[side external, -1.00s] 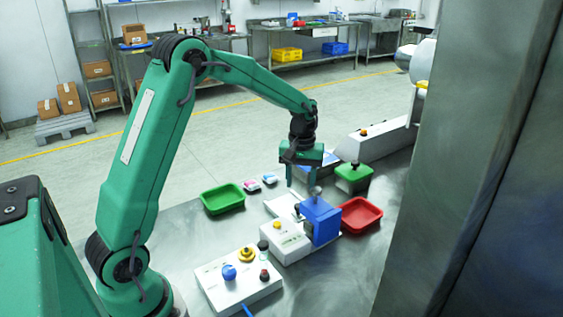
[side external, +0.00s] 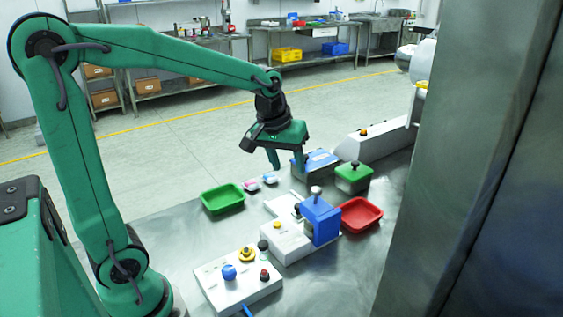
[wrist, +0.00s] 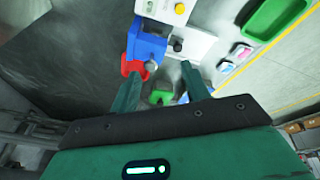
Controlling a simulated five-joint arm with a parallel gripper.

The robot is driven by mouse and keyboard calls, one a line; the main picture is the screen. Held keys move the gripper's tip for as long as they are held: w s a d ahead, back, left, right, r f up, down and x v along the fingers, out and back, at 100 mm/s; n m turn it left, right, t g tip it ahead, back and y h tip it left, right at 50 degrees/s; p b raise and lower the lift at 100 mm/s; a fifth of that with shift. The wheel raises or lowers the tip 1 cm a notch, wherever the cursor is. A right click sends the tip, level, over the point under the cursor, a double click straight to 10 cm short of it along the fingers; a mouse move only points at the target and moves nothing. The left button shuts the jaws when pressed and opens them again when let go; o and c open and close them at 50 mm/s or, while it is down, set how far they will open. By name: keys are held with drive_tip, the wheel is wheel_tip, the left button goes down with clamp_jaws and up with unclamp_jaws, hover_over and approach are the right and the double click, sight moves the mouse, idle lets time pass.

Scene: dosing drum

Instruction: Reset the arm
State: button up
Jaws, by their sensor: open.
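My gripper (side external: 287,161) is raised above the steel table in the side view, open, with nothing between its fingers. In the wrist view its two green fingers (wrist: 163,88) are spread apart. A blue block device with a knob on top (side external: 320,220) stands on a white base (side external: 285,240) below and to the right of it. The blue device also shows in the wrist view (wrist: 149,46). My gripper touches none of these things.
A green tray (side external: 222,199) lies left of the blue device and a red tray (side external: 360,214) right of it. A green box (side external: 352,178) stands behind. A control box with buttons (side external: 238,282) is in front. Small pink and blue items (side external: 252,184) lie near the green tray. A grey wall fills the right.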

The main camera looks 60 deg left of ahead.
drive_tip(key=s+d+r+m+t, duration=0.1)
drive_tip(key=s+d+m, duration=0.1)
drive_tip(key=s, duration=0.5)
drive_tip(key=s+d+r+m+t, duration=0.1)
drive_tip(key=s+m, duration=0.3)
drive_tip(key=s, duration=0.4)
drive_tip(key=shift+s+d, duration=0.3)
drive_tip(key=shift+d, duration=0.1)
